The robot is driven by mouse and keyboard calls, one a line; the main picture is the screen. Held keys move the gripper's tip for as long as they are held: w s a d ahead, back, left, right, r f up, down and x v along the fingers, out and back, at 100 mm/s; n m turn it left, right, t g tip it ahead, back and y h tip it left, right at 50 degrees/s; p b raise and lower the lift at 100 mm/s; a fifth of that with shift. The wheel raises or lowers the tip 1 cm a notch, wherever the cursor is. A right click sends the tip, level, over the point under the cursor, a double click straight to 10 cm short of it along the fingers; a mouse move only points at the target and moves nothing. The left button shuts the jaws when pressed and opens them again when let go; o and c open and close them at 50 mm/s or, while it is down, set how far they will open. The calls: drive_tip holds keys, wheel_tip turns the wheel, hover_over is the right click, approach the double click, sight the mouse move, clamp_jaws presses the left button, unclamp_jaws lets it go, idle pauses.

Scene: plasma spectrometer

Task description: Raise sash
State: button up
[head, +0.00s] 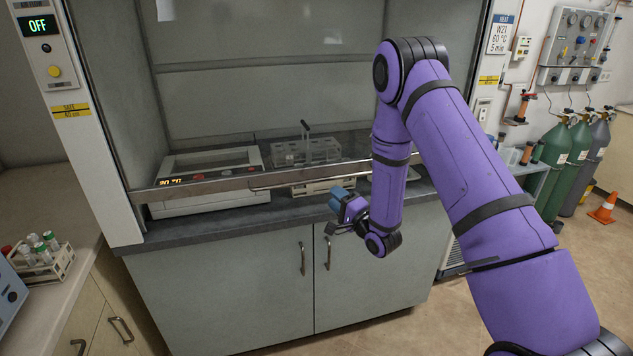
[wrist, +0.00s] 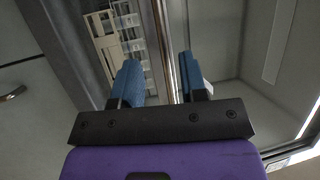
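The sash (head: 200,186) is a clear pane with a metal bottom rail across the hood opening, low above the worktop. A slim bar handle (head: 290,180) runs along the rail. My gripper (head: 338,197) is just below and in front of the rail, its blue fingers pointing toward the hood. In the wrist view my gripper (wrist: 162,78) is open, with the rail (wrist: 162,40) passing through the gap between the fingers as seen from there. Whether the fingers reach around the rail or stop short of it cannot be told. Nothing is held.
Inside the hood are a hotplate-like unit (head: 210,165) with a lit display and a clear rack (head: 305,152). Cabinet doors (head: 220,285) are below the worktop. A vial rack (head: 45,265) stands on the left bench. Gas cylinders (head: 578,155) and a cone (head: 604,207) are at right.

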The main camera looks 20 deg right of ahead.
sight(316, 180)
drive_tip(key=x, duration=0.9)
drive_tip(key=shift+w+r, duration=0.1)
drive_tip(key=shift+w, duration=0.1)
clamp_jaws()
